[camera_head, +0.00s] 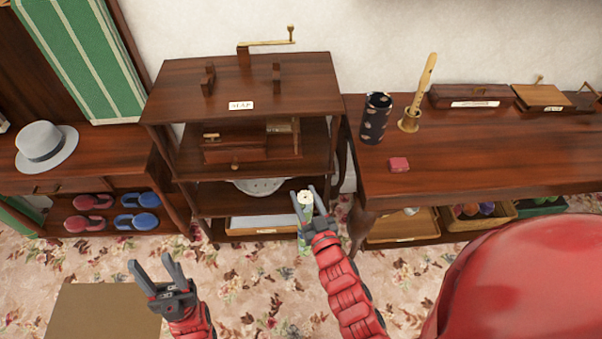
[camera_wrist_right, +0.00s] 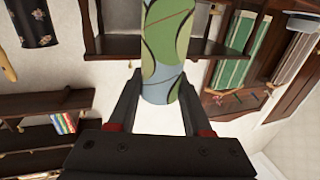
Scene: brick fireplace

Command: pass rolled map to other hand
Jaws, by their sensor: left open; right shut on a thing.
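The rolled map (camera_wrist_right: 166,50) is a green and blue tube with dark curved lines, standing between the fingers of my right gripper (camera_wrist_right: 160,95) in the right wrist view. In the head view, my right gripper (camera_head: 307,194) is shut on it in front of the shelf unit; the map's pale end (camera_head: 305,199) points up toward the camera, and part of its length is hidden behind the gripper. My left gripper (camera_head: 153,262) is open and empty, lower and to the left, clearly apart from the map.
A dark wooden shelf unit (camera_head: 290,75) stands behind my right gripper. A side table (camera_head: 450,165) at right holds a patterned cylinder (camera_head: 375,118), a recorder on a stand (camera_head: 419,95) and a red block (camera_head: 399,164). A brown box (camera_head: 100,312) lies at lower left. Floor between the grippers looks clear.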

